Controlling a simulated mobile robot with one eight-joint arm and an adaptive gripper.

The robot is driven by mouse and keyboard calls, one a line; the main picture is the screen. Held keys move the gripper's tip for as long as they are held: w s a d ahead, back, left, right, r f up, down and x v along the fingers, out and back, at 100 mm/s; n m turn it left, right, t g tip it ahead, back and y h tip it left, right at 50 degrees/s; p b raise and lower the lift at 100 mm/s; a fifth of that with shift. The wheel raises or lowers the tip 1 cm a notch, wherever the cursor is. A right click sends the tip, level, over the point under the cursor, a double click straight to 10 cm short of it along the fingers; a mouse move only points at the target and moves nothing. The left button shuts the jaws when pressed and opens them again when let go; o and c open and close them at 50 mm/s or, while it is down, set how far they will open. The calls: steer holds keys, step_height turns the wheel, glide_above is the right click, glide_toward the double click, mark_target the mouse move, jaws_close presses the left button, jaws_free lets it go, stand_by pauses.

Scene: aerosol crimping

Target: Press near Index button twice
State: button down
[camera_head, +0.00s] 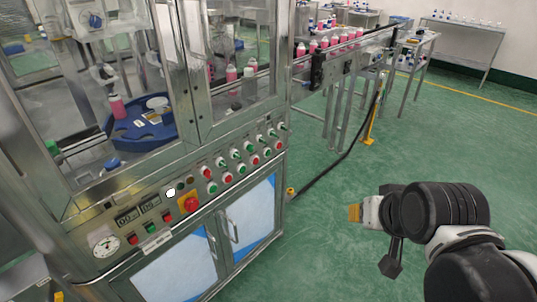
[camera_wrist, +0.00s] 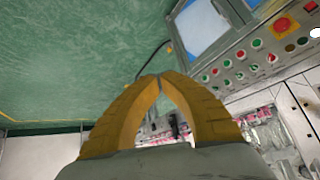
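A lit white round button (camera_head: 171,192) is left of the mushroom button. Labels are too small to read, so I cannot tell which button is Index. In the wrist view the panel's buttons (camera_wrist: 240,55) show tilted at upper right. My gripper (camera_head: 355,212) is right of the machine, over open floor, apart from the panel. Its yellow fingers (camera_wrist: 160,77) meet at their tips with nothing between them.
Glass doors enclose a blue rotary table (camera_head: 150,133) with a pink bottle. A conveyor (camera_head: 345,52) with pink bottles runs behind. A yellow-footed post (camera_head: 372,125) and a dark cable (camera_head: 335,168) lie between. The green floor (camera_head: 330,240) is clear around my gripper.

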mark_target(268, 153)
steer(key=w+a+f+m+t+y, duration=0.15)
steer(key=w+a, duration=0.25)
steer(key=w, duration=1.1)
steer(key=w+a+f+m+t+y, duration=0.1)
steer(key=w+a+m+t, duration=0.2)
steer(key=w, duration=1.2)
steer(key=w+a+f+m+t, duration=0.1)
steer(key=w+a+f+m, duration=0.1)
steer(key=w+f, duration=0.4)
steer(key=w+a+f+m+t, duration=0.2)
steer(key=w+f, duration=0.3)
steer(key=f, duration=0.9)
steer(key=shift+w+y, duration=0.35)
steer(key=shift+a, duration=0.1)
steer(key=w+a, duration=0.5)
steer(key=a, duration=0.1)
steer(key=shift+w+a, duration=0.35)
steer(key=shift+w+a, duration=0.1)
steer(key=shift+w+a, duration=0.2)
